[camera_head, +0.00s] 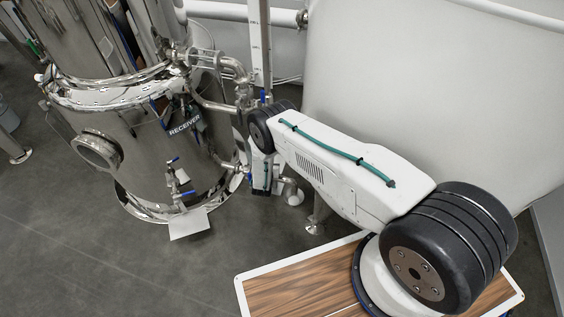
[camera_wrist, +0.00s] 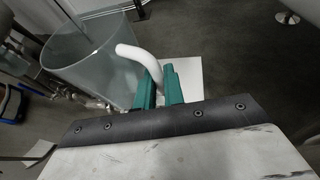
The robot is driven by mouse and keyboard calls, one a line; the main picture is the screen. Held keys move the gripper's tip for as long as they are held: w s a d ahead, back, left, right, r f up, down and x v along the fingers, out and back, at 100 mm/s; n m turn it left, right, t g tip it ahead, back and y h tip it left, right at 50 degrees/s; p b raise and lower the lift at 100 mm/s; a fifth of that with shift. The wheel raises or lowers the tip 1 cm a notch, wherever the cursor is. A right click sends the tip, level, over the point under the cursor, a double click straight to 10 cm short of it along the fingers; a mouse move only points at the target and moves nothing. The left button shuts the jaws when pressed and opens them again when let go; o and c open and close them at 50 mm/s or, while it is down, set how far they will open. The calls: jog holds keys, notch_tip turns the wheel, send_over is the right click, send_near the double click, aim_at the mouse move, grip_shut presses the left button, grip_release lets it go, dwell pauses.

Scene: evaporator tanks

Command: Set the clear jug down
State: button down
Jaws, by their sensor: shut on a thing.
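The clear jug (camera_wrist: 92,66) is a wide translucent vessel at the upper left of the wrist view. Its white curved handle (camera_wrist: 130,52) runs down between the green fingers of my gripper (camera_wrist: 158,84), which is shut on it. The jug is left of and beyond the fingers. I cannot tell whether its base touches anything. In the head view my arm covers the area, and I cannot make out the jug or gripper clearly there.
A steel tank labelled RECEIVER (camera_head: 150,150) with a valve (camera_head: 178,184) stands at the left. A white plate (camera_head: 188,224) lies below the valve. A large pale tank (camera_head: 400,90) fills the right. Open grey floor (camera_head: 90,265) lies at the lower left.

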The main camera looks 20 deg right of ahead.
jog(key=shift+w+d+f, duration=0.1)
jog(key=shift+d+f, duration=0.6)
jog(key=shift+d, duration=0.5)
jog(key=shift+s+d+f, duration=0.1)
jog(key=shift+d+f, duration=0.55)
jog(key=shift+d, duration=0.6)
jog(key=shift+w+d+f, duration=0.1)
jog(key=shift+d+f, duration=0.6)
jog(key=shift+d, duration=0.5)
jog(key=shift+f, duration=0.1)
jog(key=c, duration=1.5)
grip_release()
jog(key=v, duration=1.2)
